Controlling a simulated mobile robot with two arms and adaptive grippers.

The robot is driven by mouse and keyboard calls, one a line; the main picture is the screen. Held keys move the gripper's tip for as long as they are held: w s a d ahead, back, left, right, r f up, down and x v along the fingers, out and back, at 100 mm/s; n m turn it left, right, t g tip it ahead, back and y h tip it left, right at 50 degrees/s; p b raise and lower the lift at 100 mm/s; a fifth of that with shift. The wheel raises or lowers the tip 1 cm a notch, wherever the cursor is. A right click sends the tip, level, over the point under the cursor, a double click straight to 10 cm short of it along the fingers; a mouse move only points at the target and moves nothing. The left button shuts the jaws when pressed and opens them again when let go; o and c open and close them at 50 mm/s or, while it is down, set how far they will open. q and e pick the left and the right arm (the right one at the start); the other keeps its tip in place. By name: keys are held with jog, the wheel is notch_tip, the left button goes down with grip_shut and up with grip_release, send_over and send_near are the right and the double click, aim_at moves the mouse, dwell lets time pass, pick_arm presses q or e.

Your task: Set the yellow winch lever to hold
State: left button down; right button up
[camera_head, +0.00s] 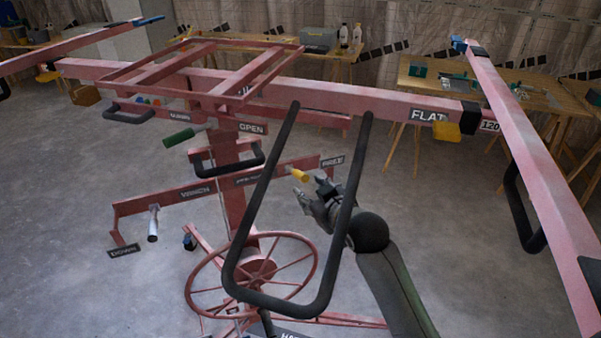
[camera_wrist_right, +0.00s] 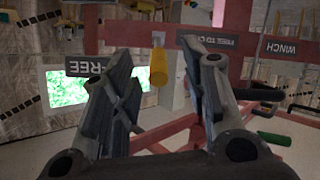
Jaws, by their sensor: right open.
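The yellow winch lever (camera_head: 300,175) shows as a short yellow grip on the red winch bar, close to the FREE label (camera_head: 332,161). In the right wrist view the yellow grip (camera_wrist_right: 158,66) hangs between and beyond my two fingers, below the bar. My right gripper (camera_head: 312,194) is open and empty, just in front of the lever; I see no clear contact. In the right wrist view my right gripper (camera_wrist_right: 165,95) has its fingers spread to either side of the grip. I cannot read a HOLD label. My left gripper is not in view.
A black U-shaped handle (camera_head: 290,308) stands in front of my right arm. A red handwheel (camera_head: 190,283) is below the bar. A white-grey crank grip (camera_head: 153,225) hangs at the bar's left. Red lift beams (camera_head: 330,98) cross above. Workbenches (camera_head: 420,76) stand behind.

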aim_at(301, 176)
jog(key=w, duration=0.2)
jog(key=w+a, duration=0.1)
jog(key=w+a+p, duration=0.1)
jog(key=w, duration=0.1)
jog(key=shift+w+a, duration=0.2)
jog(key=shift+w, duration=0.15)
jog(key=shift+w+a+f+p, duration=0.1)
jog(key=shift+w+a+p, duration=0.05)
jog(key=shift+w+p, duration=0.15)
jog(key=shift+w+a+f+p, duration=0.1)
jog(key=shift+w+p, duration=0.05)
jog(key=shift+w, duration=0.2)
grip_shut()
